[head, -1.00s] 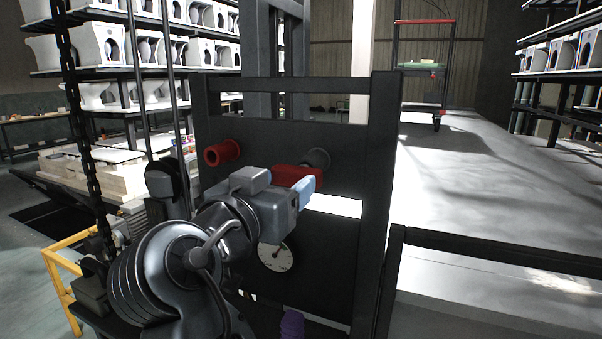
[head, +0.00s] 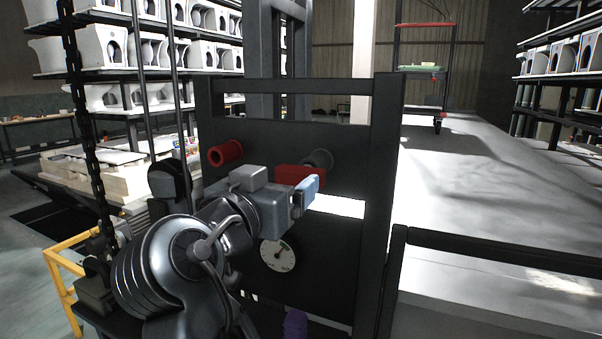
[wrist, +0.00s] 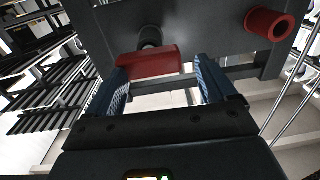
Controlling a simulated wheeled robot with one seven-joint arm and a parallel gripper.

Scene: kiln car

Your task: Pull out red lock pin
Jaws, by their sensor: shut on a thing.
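The red lock pin, a red block-shaped handle (head: 293,174) in front of a dark round collar (head: 320,158), is on the upper part of the dark panel (head: 335,245). My gripper (head: 307,190) is at this handle and shut on it; a pale blue finger covers part of its right end. In the wrist view the red handle (wrist: 150,62) lies between the tips of my blue fingers (wrist: 162,75), close against the left one. The dark collar (wrist: 150,40) shows behind it. The pin's shaft is hidden, so I cannot tell how far it sits in.
A separate red cylinder (head: 225,153) sticks out of the panel to the left. A round dial gauge (head: 277,255) is below my gripper. A dark rail (head: 500,249) stands at the right. A chain (head: 82,150) and pale stacked ware (head: 105,45) are at the left.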

